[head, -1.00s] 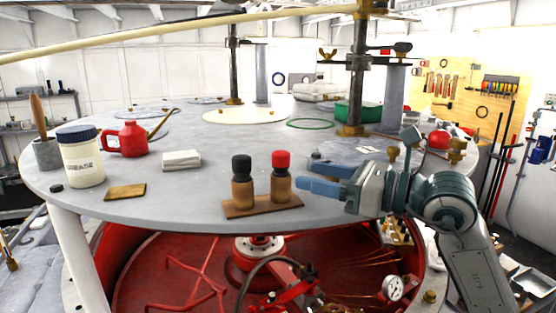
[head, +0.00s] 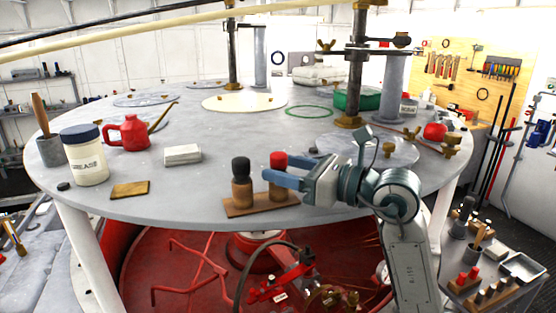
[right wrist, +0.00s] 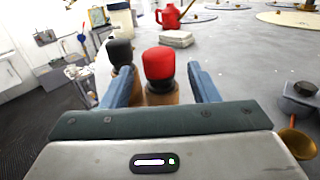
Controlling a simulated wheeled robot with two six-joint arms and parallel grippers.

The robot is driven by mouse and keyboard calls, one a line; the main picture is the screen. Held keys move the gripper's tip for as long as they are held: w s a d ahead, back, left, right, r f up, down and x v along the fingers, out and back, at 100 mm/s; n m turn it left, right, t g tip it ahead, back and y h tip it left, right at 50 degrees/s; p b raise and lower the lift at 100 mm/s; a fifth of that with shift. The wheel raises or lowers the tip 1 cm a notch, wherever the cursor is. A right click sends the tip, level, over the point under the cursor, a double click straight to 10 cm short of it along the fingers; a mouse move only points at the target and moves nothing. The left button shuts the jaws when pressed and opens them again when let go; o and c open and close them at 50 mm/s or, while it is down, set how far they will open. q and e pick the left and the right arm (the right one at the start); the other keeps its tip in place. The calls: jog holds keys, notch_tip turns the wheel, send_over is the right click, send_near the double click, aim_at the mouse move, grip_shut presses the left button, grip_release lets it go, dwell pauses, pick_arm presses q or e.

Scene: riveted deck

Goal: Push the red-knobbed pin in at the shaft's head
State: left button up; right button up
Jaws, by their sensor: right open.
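A red-knobbed piece (head: 278,162) with a brown body stands upright on a wooden base (head: 236,211) near the front of the grey round table. A black-knobbed twin (head: 241,170) stands on its left. My right gripper (head: 268,172) is open, its blue fingers reaching the red-knobbed piece from the right. In the right wrist view the red knob (right wrist: 158,63) lies between the open fingers (right wrist: 160,88), and the black knob (right wrist: 120,52) is beyond the left finger. An upright dark shaft (head: 355,85) stands on a brass foot; its top is cut off. My left gripper is out of view.
A red oil can (head: 127,134), a grease jar (head: 84,158), a white block (head: 183,154) and a brass plate (head: 130,190) sit on the left of the table. A red ball-like thing (head: 436,131) lies at right. A second post (head: 232,55) stands further back.

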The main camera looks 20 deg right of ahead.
jog(key=shift+a, duration=0.1)
jog(key=shift+c, duration=0.4)
jog(key=c, duration=1)
jog(key=shift+r, duration=0.1)
jog(key=shift+c, duration=0.2)
jog(key=shift+r+b, duration=1.55)
jog(key=shift+r, duration=3.35)
